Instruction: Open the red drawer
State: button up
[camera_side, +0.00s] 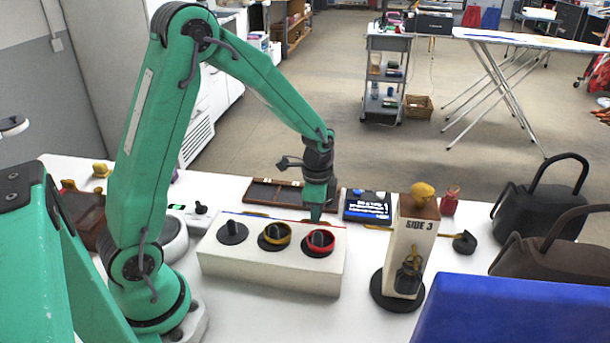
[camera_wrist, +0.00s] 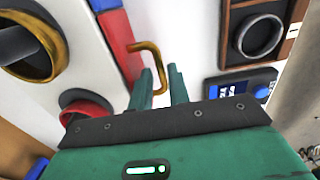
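The red drawer front (camera_wrist: 120,45) shows as a narrow red strip along the edge of the white box (camera_side: 270,267). It sits close against the box, with no opened gap visible. Its bent brass handle (camera_wrist: 155,60) sticks out from the strip in the wrist view. My gripper (camera_wrist: 162,84) is open, and the end of the handle shows between its two green fingers, with space on both sides. I cannot tell whether either finger touches it. In the side view my gripper (camera_side: 316,216) points down at the box's far edge, where the drawer front is mostly hidden.
On the box top are a black knob (camera_side: 232,232), a yellow-ringed knob (camera_side: 273,235) and a red-ringed knob (camera_side: 320,240). A blue front (camera_wrist: 103,5) adjoins the red one. A display unit (camera_side: 368,206) and a brown tray (camera_side: 262,192) stand behind. A "SIDE 3" block (camera_side: 408,245) stands right.

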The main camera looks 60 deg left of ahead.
jog(key=shift+f, duration=0.15)
jog(key=shift+c, duration=0.5)
grip_shut()
jog(key=w+a, duration=0.6)
jog(key=w, duration=0.1)
jog(key=shift+a, duration=0.4)
jog(key=shift+o, duration=0.5)
grip_release()
jog(key=shift+s, duration=0.1)
